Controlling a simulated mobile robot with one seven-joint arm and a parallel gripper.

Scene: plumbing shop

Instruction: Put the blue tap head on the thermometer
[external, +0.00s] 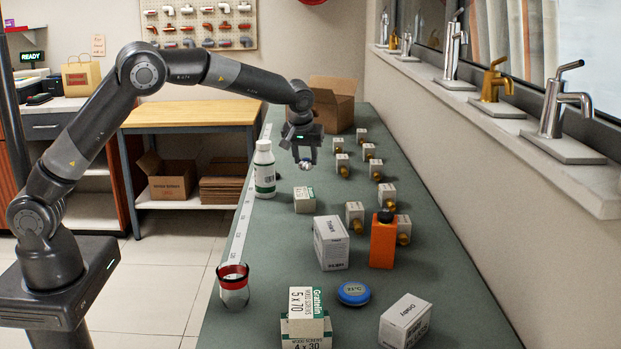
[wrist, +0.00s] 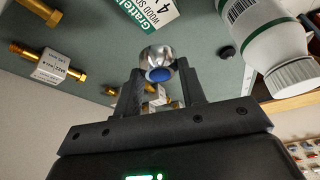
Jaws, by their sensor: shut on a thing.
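My gripper (external: 304,152) is shut on the blue tap head, a small silver knob with a blue face. The tap head (wrist: 157,62) sits between the fingertips in the wrist view. In the external view the tap head (external: 305,165) hangs below the fingers, above the far part of the bench. The thermometer (external: 353,292), a low round blue disc with a pale display that seems to read 21°C, lies flat on the near part of the bench. My gripper is well behind it. The thermometer is not seen in the wrist view.
Stacked screw boxes (external: 306,325) and another box (external: 405,321) flank the thermometer. Several boxed brass fittings stand right.

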